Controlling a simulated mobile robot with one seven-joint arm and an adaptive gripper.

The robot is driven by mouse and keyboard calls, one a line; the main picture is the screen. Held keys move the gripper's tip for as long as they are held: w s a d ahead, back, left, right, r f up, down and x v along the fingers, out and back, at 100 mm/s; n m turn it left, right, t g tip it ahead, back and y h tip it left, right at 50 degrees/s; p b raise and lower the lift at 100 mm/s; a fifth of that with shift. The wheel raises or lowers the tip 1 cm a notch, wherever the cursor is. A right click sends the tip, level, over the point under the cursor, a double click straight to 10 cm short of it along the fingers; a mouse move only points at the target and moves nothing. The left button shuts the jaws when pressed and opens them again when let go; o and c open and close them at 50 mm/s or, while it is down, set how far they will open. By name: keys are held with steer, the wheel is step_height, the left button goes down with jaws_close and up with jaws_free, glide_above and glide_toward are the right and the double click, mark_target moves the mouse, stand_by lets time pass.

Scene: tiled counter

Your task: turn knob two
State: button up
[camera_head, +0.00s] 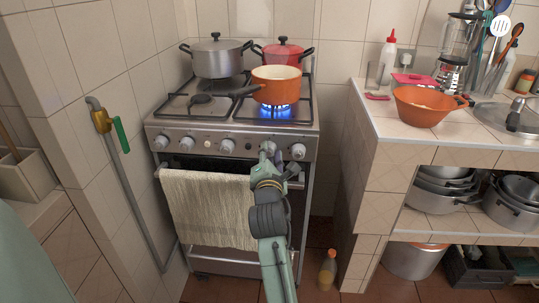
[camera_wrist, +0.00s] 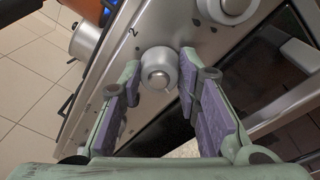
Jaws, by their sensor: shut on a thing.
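Knob two (camera_wrist: 158,66) is a round silver knob with a "2" printed beside it on the stove's front panel, in the middle of the wrist view. In the head view it is the second knob from the right (camera_head: 267,147). My gripper (camera_wrist: 160,76) has one purple-padded finger on each side of this knob and is shut on it. In the head view my gripper (camera_head: 267,158) reaches up to the panel from below and partly hides the knob's lower part. The knob's turn angle is hard to tell.
A neighbouring knob (camera_head: 298,151) sits close to the right. An orange pot (camera_head: 276,86) stands over a lit blue flame (camera_head: 273,110). A beige towel (camera_head: 208,208) hangs on the oven handle below. A tiled counter (camera_head: 397,132) stands to the right.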

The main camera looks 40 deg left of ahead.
steer(key=shift+c, duration=1.2)
